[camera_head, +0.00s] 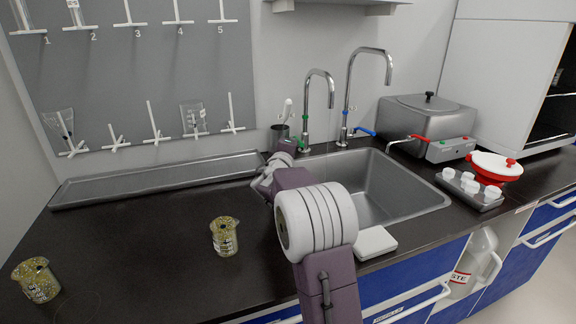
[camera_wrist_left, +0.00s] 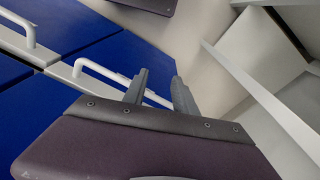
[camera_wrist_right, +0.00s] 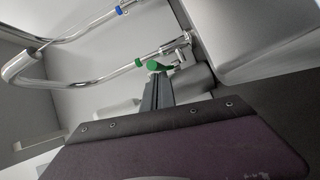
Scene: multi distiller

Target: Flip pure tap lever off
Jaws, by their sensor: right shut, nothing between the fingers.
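Two chrome taps stand behind the sink. The nearer one (camera_head: 307,110) has green marks and a green lever (camera_wrist_right: 160,66) at its base; the other (camera_head: 350,95) has blue marks and a blue lever (camera_head: 365,132). I cannot tell from any label which is the pure tap. My right gripper (camera_head: 268,172) is at the sink's left rim, in front of the green-marked tap. In the right wrist view its fingers (camera_wrist_right: 158,78) are shut and empty, with tips close to the green lever; contact is unclear. My left gripper (camera_wrist_left: 157,80) is open and empty, facing blue cabinet fronts.
The sink (camera_head: 420,198) lies right of my right arm. A dark cup (camera_head: 281,136) stands left of the taps. Two beakers (camera_head: 225,237) (camera_head: 38,280) stand on the dark counter.

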